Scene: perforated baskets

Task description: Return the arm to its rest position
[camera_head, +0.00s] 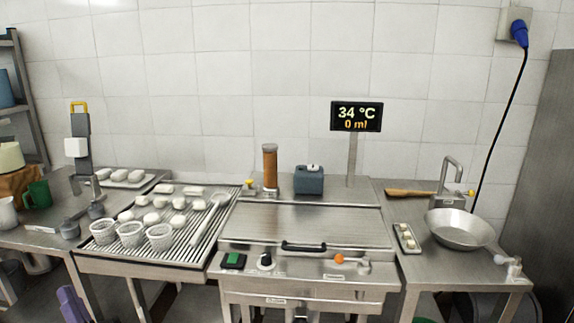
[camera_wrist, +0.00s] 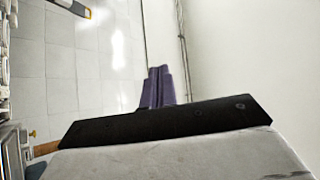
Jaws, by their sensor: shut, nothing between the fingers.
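My gripper (camera_wrist: 158,88) shows in the wrist view as two purple fingers side by side, shut with nothing between them. It points toward pale wall and floor surfaces, clear of any object. In the head view a purple part of my gripper (camera_head: 72,305) shows at the bottom left edge, low in front of the counters. Three white perforated baskets (camera_head: 130,234) stand in a row on the front of the ribbed drain rack (camera_head: 97,263). My gripper is apart from them.
White pieces (camera_head: 151,218) and a white-handled tool (camera_head: 210,220) lie on the rack. A steel fryer with a closed lid (camera_head: 300,226) is in the middle, with a display (camera_head: 356,116) behind. A pan (camera_head: 460,228) and small tray (camera_head: 407,238) are at right.

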